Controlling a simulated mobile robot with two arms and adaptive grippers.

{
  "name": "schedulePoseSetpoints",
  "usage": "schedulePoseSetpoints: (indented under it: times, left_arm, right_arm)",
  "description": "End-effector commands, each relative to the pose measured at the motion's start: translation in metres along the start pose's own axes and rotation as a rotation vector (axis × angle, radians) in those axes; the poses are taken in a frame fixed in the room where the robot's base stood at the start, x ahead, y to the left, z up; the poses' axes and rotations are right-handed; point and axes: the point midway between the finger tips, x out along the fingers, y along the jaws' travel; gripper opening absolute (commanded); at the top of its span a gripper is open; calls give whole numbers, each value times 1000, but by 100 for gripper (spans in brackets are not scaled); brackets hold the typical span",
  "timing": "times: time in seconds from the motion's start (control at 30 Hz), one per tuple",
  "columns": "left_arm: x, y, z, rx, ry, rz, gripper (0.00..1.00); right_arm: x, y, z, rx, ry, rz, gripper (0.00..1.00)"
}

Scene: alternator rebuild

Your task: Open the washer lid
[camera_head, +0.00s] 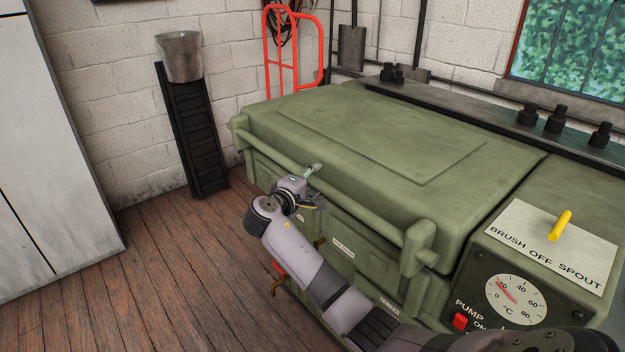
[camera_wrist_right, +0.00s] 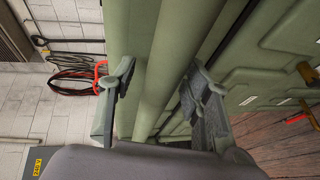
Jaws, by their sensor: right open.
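The green washer lid (camera_head: 375,135) is closed, a broad flat top with a raised panel outline. A round green handle bar (camera_head: 375,205) runs along its front edge between two end brackets. My right gripper (camera_head: 314,172) is at the bar, left of its middle, with its arm coming from the lower right. In the right wrist view, its fingers (camera_wrist_right: 160,85) are open and apart, with the bar (camera_wrist_right: 178,60) running between them. I cannot tell whether either finger touches the bar. My left gripper is not in view.
The control panel (camera_head: 482,312) with dial and red pump switch is right of the lid. A yellow lever (camera_head: 561,224) stands on the top there. Black fittings (camera_head: 528,114) sit on the ledge behind. A red hand truck (camera_head: 281,50) is behind; wooden floor (camera_head: 180,270) lies open at left.

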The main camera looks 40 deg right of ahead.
Motion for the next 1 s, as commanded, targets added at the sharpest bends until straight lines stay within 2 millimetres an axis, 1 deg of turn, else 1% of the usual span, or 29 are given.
schedulePoseSetpoints:
  times: [0.23, 0.9, 1.0]
  left_arm:
    - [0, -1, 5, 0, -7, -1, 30]
    - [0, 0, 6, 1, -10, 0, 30]
    - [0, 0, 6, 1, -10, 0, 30]
  right_arm:
    - [1, 0, 0, 0, 0, 0, 45]
    - [0, -1, 0, 0, 0, -1, 0]
    - [0, -1, 0, 0, 0, -1, 0]
